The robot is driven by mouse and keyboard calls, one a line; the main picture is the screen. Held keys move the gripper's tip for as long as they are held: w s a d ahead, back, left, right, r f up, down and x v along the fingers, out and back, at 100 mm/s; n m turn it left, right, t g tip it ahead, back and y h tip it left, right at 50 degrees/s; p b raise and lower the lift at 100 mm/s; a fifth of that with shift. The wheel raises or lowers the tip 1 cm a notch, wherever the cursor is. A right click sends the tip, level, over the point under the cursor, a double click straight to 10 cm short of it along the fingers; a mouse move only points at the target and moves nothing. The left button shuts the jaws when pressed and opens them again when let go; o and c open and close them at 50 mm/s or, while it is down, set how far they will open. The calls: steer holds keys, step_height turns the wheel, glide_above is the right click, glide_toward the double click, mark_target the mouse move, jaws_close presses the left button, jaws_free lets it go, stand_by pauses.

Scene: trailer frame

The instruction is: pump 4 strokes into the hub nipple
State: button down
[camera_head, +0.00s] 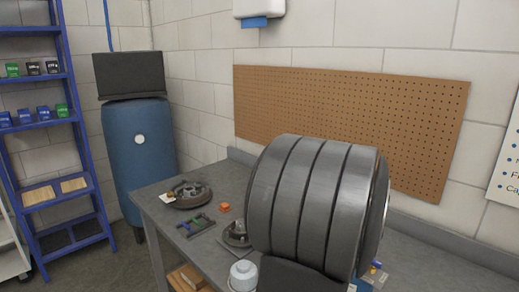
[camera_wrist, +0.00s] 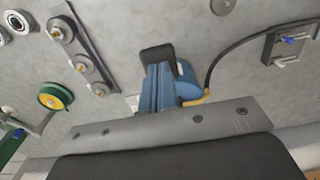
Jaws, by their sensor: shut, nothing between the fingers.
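In the wrist view my gripper (camera_wrist: 157,56) shows as narrow blue fingers with a dark tip, lying side by side and shut, with nothing seen between them. Just right of the fingers is a rounded blue body (camera_wrist: 187,82), partly hidden by them; I cannot tell whether they touch. A yellow fitting (camera_wrist: 198,100) is at its lower end, and a dark hose (camera_wrist: 221,60) curves from there up to a grey bracket (camera_wrist: 288,42) with a blue clip. I cannot make out the hub nipple in either view. The head view does not show my gripper.
In the head view a grey bench (camera_head: 160,210) holds dark round parts (camera_head: 187,194), an orange block (camera_head: 224,207) and a white jar (camera_head: 243,275). A large grey ribbed form hides its middle. A blue tank (camera_head: 140,165) and blue shelf (camera_head: 70,220) stand left. Pulleys (camera_wrist: 62,30) show in the wrist view.

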steer(key=shift+f, duration=0.2)
steer(key=shift+f, duration=0.25)
stand_by(0.3)
steer(key=shift+w+d+r, duration=0.15)
steer(key=shift+r, duration=0.95)
steer(key=shift+w+d+r, duration=0.1)
steer(key=shift+d+r, duration=0.05)
steer(key=shift+r, duration=1)
steer(key=shift+w+d+r, duration=0.15)
steer(key=shift+r, duration=0.95)
steer(key=shift+f, duration=0.1)
steer(key=shift+s+a+f, duration=0.1)
steer(key=shift+a+f, duration=0.05)
steer(key=shift+f, duration=0.4)
steer(key=shift+s+a+f, duration=0.1)
steer(key=shift+f, duration=0.5)
